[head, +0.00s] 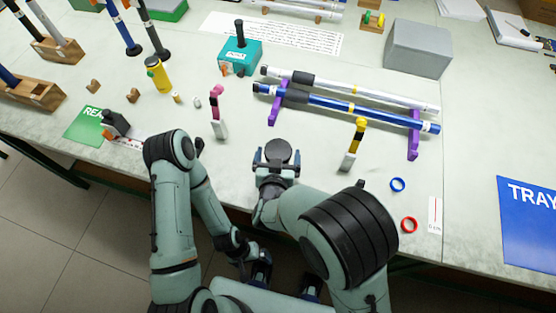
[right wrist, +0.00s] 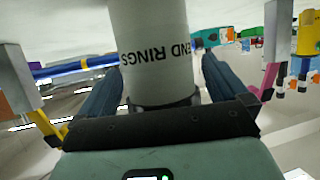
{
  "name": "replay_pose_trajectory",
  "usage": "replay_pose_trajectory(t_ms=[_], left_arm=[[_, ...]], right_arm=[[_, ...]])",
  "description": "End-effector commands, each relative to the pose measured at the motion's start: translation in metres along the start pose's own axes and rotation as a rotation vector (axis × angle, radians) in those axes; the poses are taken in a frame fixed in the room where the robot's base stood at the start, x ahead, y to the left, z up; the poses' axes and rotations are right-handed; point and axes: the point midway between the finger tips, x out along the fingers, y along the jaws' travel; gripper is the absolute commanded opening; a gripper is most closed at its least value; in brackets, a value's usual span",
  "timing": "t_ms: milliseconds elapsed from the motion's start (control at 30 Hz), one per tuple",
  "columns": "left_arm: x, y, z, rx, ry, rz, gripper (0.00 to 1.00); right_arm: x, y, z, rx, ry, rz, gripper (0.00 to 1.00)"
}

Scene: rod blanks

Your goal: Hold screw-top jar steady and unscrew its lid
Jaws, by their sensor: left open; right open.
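The screw-top jar stands on the bench, its dark round lid (head: 279,151) seen from above in the head view. In the right wrist view its pale body (right wrist: 157,45) shows upside down, lettered "END RINGS", with a dark band at its lower end in the picture. My right gripper (head: 276,163) is open, with one finger on each side of the jar; I cannot tell whether they touch it. My left gripper (head: 262,270) is open and low, near my body at the bench's front edge, away from the jar. Its fingertips are partly hidden.
A rack with purple supports (head: 414,142) holds rods behind the jar. A yellow-and-grey piece (head: 349,160) stands to the right, a pink-and-white one (head: 219,127) to the left. A blue ring (head: 398,184) and red ring (head: 409,225) lie at the right.

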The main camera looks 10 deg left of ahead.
Motion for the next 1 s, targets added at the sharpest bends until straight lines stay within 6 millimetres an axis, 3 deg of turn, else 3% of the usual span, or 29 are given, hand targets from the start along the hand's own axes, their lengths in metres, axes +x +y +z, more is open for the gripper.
replay_pose_trajectory(t_ms=[33,167,667,867,1000], left_arm=[[0.000,0.000,0.000,0.000,0.000,0.000,1.00],[0.000,0.000,0.000,0.000,0.000,0.000,1.00],[-0.002,0.001,0.000,0.000,0.001,0.000,1.00],[-0.009,0.004,-0.002,0.001,0.004,0.001,1.00],[-0.020,0.009,-0.005,0.004,0.010,0.003,1.00]], right_arm=[[0.000,0.000,0.000,0.000,0.000,0.000,0.97],[0.000,0.000,0.000,0.000,0.000,0.000,0.54],[-0.003,0.000,-0.007,0.001,0.002,0.001,0.53],[-0.014,-0.001,-0.034,0.005,0.005,-0.002,0.53],[-0.028,-0.001,-0.070,0.006,0.007,-0.003,0.53]])
